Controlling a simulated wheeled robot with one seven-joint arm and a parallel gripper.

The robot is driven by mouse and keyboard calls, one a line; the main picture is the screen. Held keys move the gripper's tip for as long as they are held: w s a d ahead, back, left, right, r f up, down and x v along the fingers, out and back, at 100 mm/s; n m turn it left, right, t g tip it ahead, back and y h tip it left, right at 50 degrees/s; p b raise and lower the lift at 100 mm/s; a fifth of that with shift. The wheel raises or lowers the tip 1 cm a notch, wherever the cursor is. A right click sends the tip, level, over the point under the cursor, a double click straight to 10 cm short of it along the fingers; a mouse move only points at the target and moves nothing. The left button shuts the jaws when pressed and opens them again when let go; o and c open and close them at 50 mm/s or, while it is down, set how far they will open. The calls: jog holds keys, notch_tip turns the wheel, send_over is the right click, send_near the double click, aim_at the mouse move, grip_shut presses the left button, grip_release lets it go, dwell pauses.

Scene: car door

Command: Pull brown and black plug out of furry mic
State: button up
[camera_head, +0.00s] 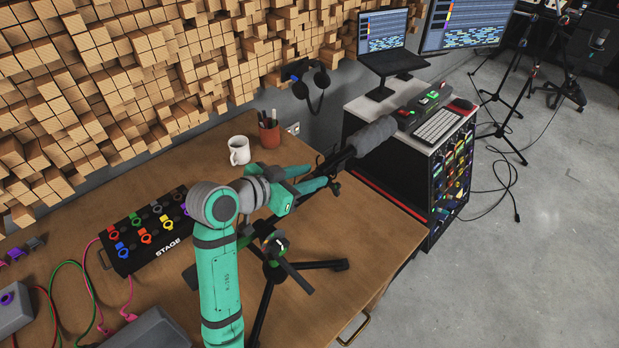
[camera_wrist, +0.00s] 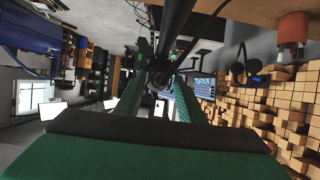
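The furry mic (camera_head: 372,136) is a long grey fuzzy cylinder with a black rear shaft. It is held tilted above the table on a black stand (camera_head: 262,310). My gripper (camera_head: 328,174) is at the mic's rear end, with its two green fingers apart on either side of the shaft. In the wrist view the fingers of my gripper (camera_wrist: 159,80) are spread, with a dark round end between their tips. I cannot tell whether they touch it. The brown and black plug cannot be made out clearly; my gripper and the dark shaft hide that area.
The wooden table (camera_head: 372,226) carries a white mug (camera_head: 239,151), a brown pen cup (camera_head: 269,132) and a stage box (camera_head: 150,240) with coloured plugs. A rack cabinet (camera_head: 452,170) with a keyboard and laptop stands beyond the mic. A block-panelled wall (camera_head: 110,80) runs behind.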

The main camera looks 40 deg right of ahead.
jog(key=shift+c, duration=0.3)
grip_shut()
jog(key=shift+a, duration=0.2)
jog(key=shift+s+a, duration=0.15)
jog(key=shift+a, duration=1.25)
jog(key=shift+s+a, duration=0.1)
jog(key=shift+a, duration=1.3)
